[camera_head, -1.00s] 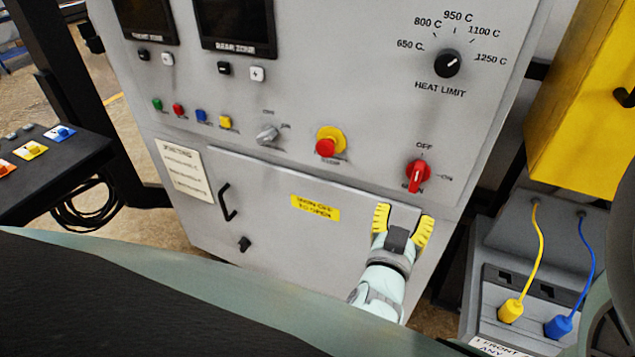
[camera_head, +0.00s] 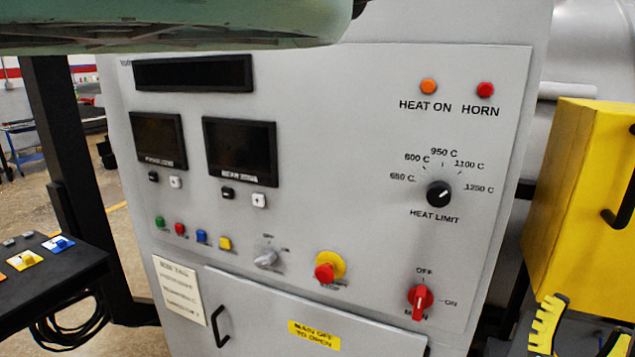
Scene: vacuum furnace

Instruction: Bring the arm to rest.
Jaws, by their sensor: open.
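My gripper (camera_head: 581,336) shows at the bottom right edge of the head view, with its yellow ridged fingers spread apart. It is empty as far as I can see, and its lower part is cut off by the frame. It is in front of the area below the yellow box, to the right of the control cabinet (camera_head: 365,140) and clear of the red main switch (camera_head: 420,302). That switch's handle stands about upright, towards OFF. A pale green part of my own arm crosses the top left of the view.
The grey cabinet carries a heat limit knob (camera_head: 438,194), a red stop button on yellow (camera_head: 325,272), and a lower door with a black handle (camera_head: 220,327). A yellow box (camera_head: 575,190) stands at right. A black console (camera_head: 50,270) juts in at left.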

